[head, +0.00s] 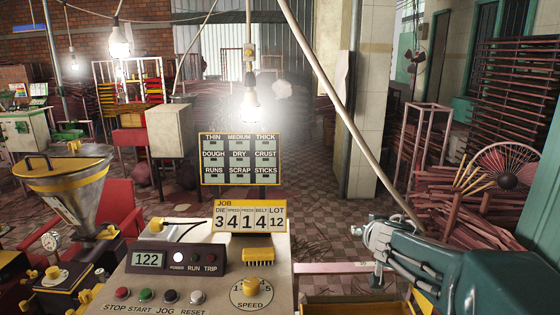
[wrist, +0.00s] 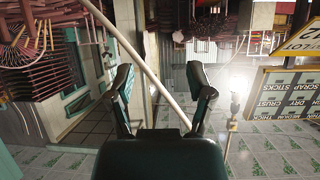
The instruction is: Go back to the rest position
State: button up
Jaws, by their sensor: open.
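My gripper (head: 377,250) is at the right of the head view, to the right of the control console (head: 270,255). My green arm enters from the lower right corner. In the wrist view my gripper (wrist: 162,97) shows its two dark fingers spread apart, with nothing between them. The wrist picture appears upside down. A pale diagonal pole (wrist: 140,60) passes behind the fingers in that view. I cannot tell how near it is.
A metal hopper (head: 68,190) stands at left. A sign board (head: 240,160) hangs beyond. Bundled sticks (head: 455,200) lie at right.

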jog(key=s+m+g+h, duration=0.2)
jog(key=s+g+h, duration=0.15)
jog(key=s, duration=1.85)
jog(key=s+a+f+n+g+y, duration=0.2)
jog(key=s+a+f+g+y, duration=0.1)
jog(key=s, duration=0.6)
jog(key=shift+s+a+f+n+y, duration=0.25)
jog(key=shift+a+f+y, duration=0.3)
jog(key=shift+a+f, duration=0.35)
jog(key=shift+a+r+g, duration=0.1)
jog(key=shift+g, duration=0.15)
